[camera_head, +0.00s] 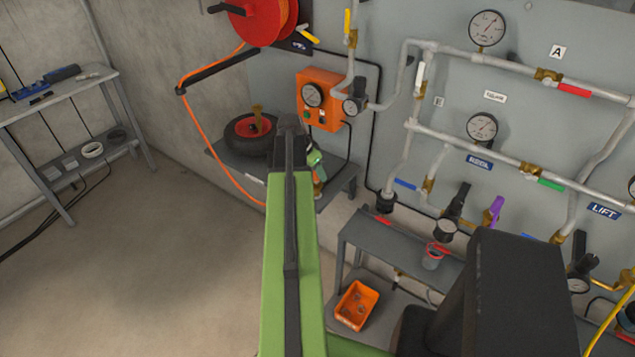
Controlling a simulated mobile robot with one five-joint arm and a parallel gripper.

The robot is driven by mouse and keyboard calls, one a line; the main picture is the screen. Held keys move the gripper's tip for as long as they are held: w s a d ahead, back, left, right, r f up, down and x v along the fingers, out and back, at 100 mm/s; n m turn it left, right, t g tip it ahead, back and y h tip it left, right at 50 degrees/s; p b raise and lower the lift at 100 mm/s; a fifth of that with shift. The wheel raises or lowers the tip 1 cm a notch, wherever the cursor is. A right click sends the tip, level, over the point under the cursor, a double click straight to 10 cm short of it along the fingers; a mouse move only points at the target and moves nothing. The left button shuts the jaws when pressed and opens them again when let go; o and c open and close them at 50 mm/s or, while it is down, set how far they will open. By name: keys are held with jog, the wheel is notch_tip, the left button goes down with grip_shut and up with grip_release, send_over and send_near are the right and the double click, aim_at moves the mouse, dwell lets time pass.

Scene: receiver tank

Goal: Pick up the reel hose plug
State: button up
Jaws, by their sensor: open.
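An orange hose (182,110) comes off the red reel (262,18) at the top. It runs over a black arm on the wall, hangs down, and curves right until it goes behind my green arm. Its end with the reel hose plug is hidden there, or I cannot make it out. A small green and black fitting (316,160) shows just right of my arm, above the shelf edge; I cannot tell what it is. My gripper does not show clearly; my own arm link covers the place.
A grey shelf (228,162) bears a wheel (247,133) below an orange gauge box (322,98). Pipes, gauges and valves cover the right wall. A grey bench (395,237) stands lower right, with an orange bin (356,306) below. Floor at left is clear.

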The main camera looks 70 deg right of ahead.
jog(key=shift+x, duration=0.9)
jog(key=shift+r, duration=0.2)
grip_shut()
